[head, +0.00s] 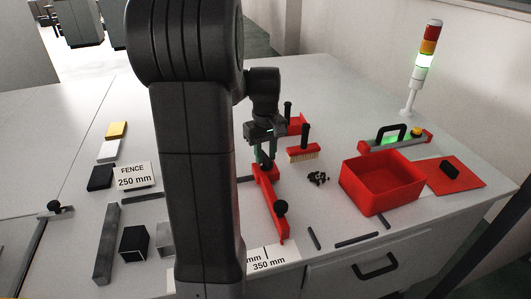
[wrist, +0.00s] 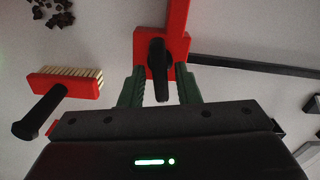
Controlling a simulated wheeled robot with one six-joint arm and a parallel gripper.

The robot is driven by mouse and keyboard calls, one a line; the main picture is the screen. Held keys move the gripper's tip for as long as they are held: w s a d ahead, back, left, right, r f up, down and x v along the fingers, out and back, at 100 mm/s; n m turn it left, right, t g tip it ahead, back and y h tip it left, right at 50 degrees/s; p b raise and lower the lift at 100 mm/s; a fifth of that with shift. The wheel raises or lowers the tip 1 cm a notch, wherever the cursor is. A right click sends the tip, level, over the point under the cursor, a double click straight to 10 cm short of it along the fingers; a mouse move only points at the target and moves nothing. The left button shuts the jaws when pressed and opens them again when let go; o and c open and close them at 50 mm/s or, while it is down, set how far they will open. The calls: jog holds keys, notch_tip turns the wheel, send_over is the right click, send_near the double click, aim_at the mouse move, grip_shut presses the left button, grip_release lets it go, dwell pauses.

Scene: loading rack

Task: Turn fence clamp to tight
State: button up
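The red fence (head: 272,205) lies along the bench in the head view, with black knobs on it. In the wrist view, the fence's red end block (wrist: 145,48) carries a black clamp lever (wrist: 158,68). My gripper (head: 265,152) is over this end of the fence. In the wrist view, the green fingers of my gripper (wrist: 160,84) stand apart on either side of the lever, with gaps visible. My gripper is open and holds nothing. My arm hides part of the bench left of the fence.
A brush (head: 303,149) and dark bits (head: 318,178) lie right of the fence. Further right are a red bin (head: 381,199) and a red mat (head: 465,178). A sign (head: 132,177) reads FENCE 250 mm. The signal tower (head: 424,65) glows green.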

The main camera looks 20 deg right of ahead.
aim_at(266, 155)
grip_shut()
jog(key=shift+m+p, duration=0.5)
jog(key=shift+m, duration=0.7)
jog(key=shift+o, duration=1.2)
grip_release()
jog(key=shift+r, duration=0.15)
notch_tip(266, 155, up, 14)
jog(key=shift+f, duration=0.2)
jog(key=shift+f, duration=0.15)
